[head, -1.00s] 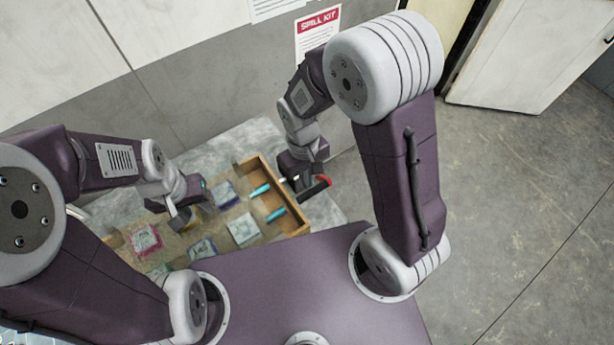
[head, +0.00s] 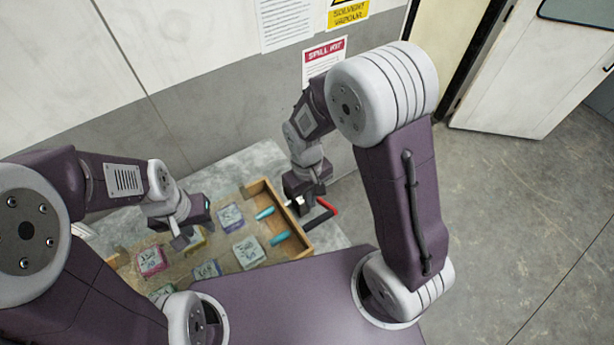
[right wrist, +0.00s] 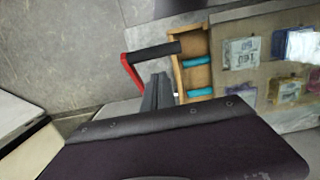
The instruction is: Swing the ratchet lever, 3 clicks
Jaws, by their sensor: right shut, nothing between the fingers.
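The ratchet lever has a red arm and a black grip. In the head view its red arm (head: 327,206) stands just right of the wooden tray, and the black grip slants down-left toward the tray. In the right wrist view the red arm (right wrist: 130,70) and black grip (right wrist: 156,52) lie beyond my fingertips. My right gripper (head: 300,207) is shut and empty, close beside the lever; whether it touches is unclear. Its shut fingers (right wrist: 158,88) point toward the grip in the right wrist view. My left gripper (head: 182,238) hangs over the tray's left part; its finger gap cannot be made out.
The wooden tray (head: 307,240) on the grey table (head: 262,158) holds several labelled packets and two teal cylinders (head: 264,213). The wall with posted signs (head: 323,58) is behind. The floor to the right is open.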

